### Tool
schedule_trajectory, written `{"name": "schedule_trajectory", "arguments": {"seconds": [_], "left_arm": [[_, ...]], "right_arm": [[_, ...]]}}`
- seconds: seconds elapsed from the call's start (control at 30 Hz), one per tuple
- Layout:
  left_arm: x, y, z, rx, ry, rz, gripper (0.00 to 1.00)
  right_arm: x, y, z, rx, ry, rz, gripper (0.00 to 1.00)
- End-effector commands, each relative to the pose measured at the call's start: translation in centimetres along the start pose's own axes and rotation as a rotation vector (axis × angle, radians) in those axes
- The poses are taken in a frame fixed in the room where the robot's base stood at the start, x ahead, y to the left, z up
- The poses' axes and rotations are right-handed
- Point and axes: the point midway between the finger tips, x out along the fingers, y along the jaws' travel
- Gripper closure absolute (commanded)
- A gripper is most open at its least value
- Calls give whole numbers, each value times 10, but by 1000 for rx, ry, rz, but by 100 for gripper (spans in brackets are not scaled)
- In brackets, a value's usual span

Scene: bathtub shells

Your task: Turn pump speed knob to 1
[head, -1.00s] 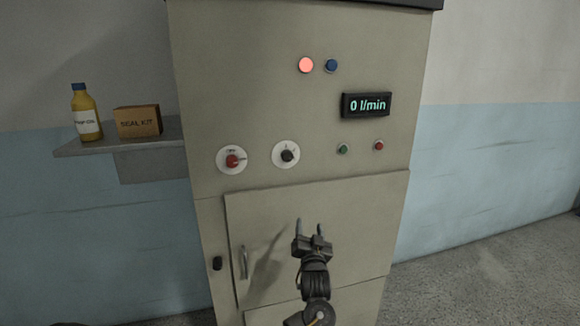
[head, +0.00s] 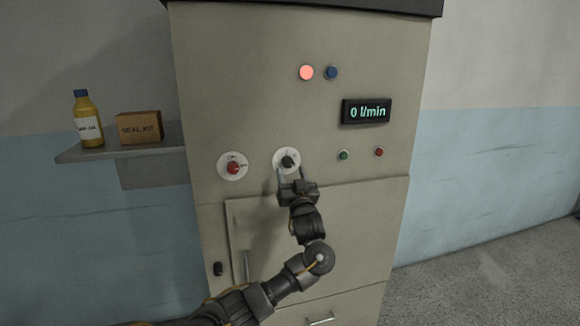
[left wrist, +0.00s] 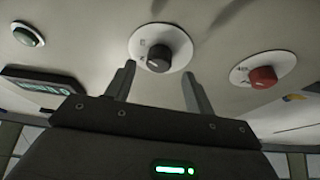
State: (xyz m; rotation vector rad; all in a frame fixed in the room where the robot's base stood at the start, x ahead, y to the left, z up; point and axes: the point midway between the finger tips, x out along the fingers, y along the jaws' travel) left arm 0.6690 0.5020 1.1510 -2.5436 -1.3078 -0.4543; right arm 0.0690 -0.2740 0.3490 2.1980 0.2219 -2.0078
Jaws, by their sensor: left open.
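The black pump speed knob (head: 288,161) sits on a round white dial plate on the cabinet front; it also shows in the left wrist view (left wrist: 159,58). My left gripper (head: 290,175) is open, its fingers pointing up at the dial from just below. In the left wrist view the open fingers (left wrist: 157,90) stand to either side of the knob's line, with nothing between them. They look short of the knob, not closed around it. The dial markings are too small to read. The display (head: 366,111) reads 0 l/min. My right gripper is not in view.
A red knob (head: 233,168) on its own white plate is left of the black knob. Green (head: 344,155) and red (head: 379,152) buttons are to the right. A lit red lamp (head: 306,72) and a blue button (head: 332,72) are above. A shelf (head: 120,152) juts out at left.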

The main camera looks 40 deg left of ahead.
Motion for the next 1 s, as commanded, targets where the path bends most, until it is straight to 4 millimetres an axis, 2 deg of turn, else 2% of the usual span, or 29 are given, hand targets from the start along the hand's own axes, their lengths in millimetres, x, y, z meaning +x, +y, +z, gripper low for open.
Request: {"name": "schedule_trajectory", "arguments": {"seconds": [0.03, 0.2, 0.57, 0.9, 1.0], "left_arm": [[8, 0, -2, 3, 1, -1, 46], [24, 0, 0, 2, 0, 1, 46], [29, 0, 1, 0, -1, 1, 46], [29, 0, 1, 0, -1, 0, 90], [27, 1, 0, -1, -1, 0, 91]], "right_arm": [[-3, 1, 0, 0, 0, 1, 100], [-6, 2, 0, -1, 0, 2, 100], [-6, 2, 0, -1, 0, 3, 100], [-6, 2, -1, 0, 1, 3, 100], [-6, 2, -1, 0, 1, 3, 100]]}}
